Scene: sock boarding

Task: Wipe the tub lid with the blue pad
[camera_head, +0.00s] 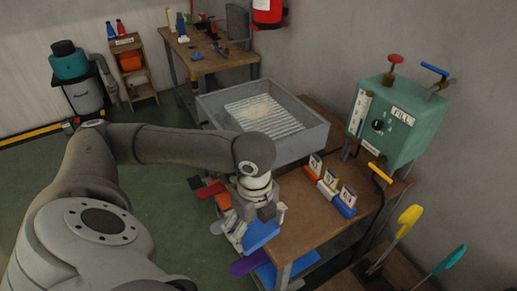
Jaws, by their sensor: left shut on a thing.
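The grey tub (314,142) stands on the wooden table. A pale ribbed panel (275,125), which looks like its lid, lies within the rim and has a tan smudge (262,108) near its middle. My left gripper (257,222) points down at the table's left edge, in front of the tub and apart from it. It is shut on a flat blue piece (262,236) that looks like the blue pad. The fingers and wrist partly hide the piece and the exact grip. My right gripper is not in view.
Purple (248,263) and other coloured flat pieces jut out near the table's left side. Yellow and teal handled tools (408,218) stand at lower right.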

